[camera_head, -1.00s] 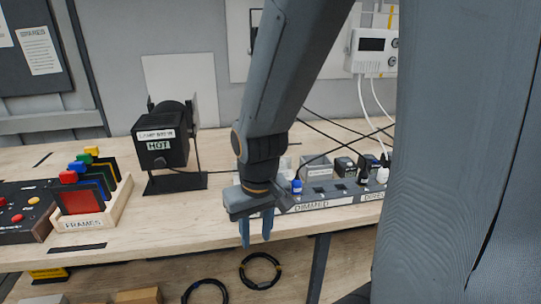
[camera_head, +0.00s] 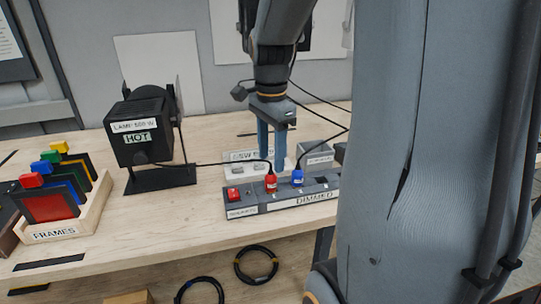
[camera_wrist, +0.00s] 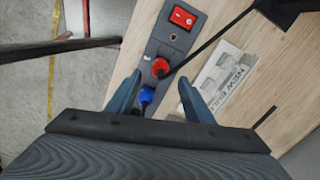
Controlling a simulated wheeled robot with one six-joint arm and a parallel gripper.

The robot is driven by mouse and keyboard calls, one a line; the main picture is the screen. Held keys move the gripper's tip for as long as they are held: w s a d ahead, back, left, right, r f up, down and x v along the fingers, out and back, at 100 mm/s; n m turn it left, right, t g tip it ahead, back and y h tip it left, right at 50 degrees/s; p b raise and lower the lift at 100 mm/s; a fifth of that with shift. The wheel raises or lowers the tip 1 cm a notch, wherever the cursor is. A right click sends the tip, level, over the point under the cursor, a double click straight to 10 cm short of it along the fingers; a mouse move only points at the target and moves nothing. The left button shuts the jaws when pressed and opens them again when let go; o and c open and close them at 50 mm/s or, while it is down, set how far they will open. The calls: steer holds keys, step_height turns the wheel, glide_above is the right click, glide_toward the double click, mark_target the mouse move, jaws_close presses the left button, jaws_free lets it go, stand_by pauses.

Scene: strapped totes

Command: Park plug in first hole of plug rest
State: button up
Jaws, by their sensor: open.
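A red plug (camera_head: 270,183) and a blue plug (camera_head: 297,177) stand upright in the dark strip marked DIMMED (camera_head: 312,199). A black cable runs from the red plug toward the lamp. My gripper (camera_head: 272,160) is open, pointing down, above and behind the red plug in the head view. In the wrist view my open fingers (camera_wrist: 157,95) straddle the blue plug (camera_wrist: 146,95), with the red plug (camera_wrist: 160,68) just beyond the tips. Neither plug is visibly gripped. A grey box (camera_head: 318,160) stands behind the strip; I cannot tell whether it is the plug rest or see holes.
A black lamp marked HOT (camera_head: 140,130) stands left of the strip. A wooden rack of coloured frames (camera_head: 62,225) is farther left. A red switch (camera_head: 233,194) is at the strip's left end. A white lettered item (camera_wrist: 222,75) lies beside the strip.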

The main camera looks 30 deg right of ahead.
mark_target(272, 173)
steer(key=shift+d+f, duration=0.15)
steer(key=shift+f, duration=0.35)
steer(key=shift+f+p, duration=0.55)
steer(key=shift+f, duration=2.8)
jaws_close()
steer(key=shift+r+p, duration=2.3)
steer(key=shift+r, duration=0.3)
